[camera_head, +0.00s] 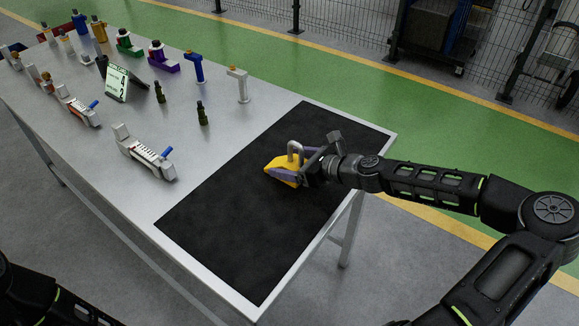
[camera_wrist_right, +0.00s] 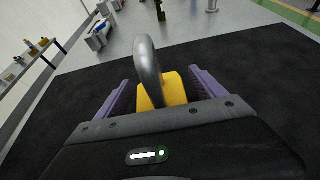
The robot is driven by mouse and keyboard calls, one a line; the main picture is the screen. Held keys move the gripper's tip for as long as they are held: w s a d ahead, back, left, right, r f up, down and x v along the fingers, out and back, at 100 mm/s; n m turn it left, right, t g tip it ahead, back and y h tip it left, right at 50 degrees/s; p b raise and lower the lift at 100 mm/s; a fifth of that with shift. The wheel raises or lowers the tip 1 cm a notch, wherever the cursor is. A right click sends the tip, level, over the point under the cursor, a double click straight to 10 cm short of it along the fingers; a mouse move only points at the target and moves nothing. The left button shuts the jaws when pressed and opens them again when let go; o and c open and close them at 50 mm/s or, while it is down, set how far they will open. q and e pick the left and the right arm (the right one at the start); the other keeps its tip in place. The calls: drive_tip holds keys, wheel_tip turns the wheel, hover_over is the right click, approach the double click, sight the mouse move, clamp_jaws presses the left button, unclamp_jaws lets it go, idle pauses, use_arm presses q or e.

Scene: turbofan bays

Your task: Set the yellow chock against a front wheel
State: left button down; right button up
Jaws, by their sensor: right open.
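The yellow chock (camera_head: 279,168) sits on the black mat (camera_head: 230,215) on the table and has a grey loop handle (camera_head: 295,148) on top. My right gripper (camera_head: 290,174) is at the chock, coming from the right. In the right wrist view, the purple fingers of the right gripper (camera_wrist_right: 165,95) stand apart on either side of the yellow chock (camera_wrist_right: 173,90), with gaps visible, and the grey handle (camera_wrist_right: 148,72) rises between them. Part of the chock is hidden behind the gripper body. My left gripper is out of view; only part of my left arm shows at lower left. No front wheel is identifiable.
Grey-white tools (camera_head: 145,152), small dark bottles (camera_head: 203,113), a blue tool (camera_head: 196,66) and a small sign (camera_head: 117,83) stand on the left and back of the table. The mat around the chock is clear. A wire fence (camera_head: 340,22) and carts stand beyond the green floor.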

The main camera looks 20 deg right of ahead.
drive_tip(key=shift+c, duration=0.4)
clamp_jaws()
idle(0.7)
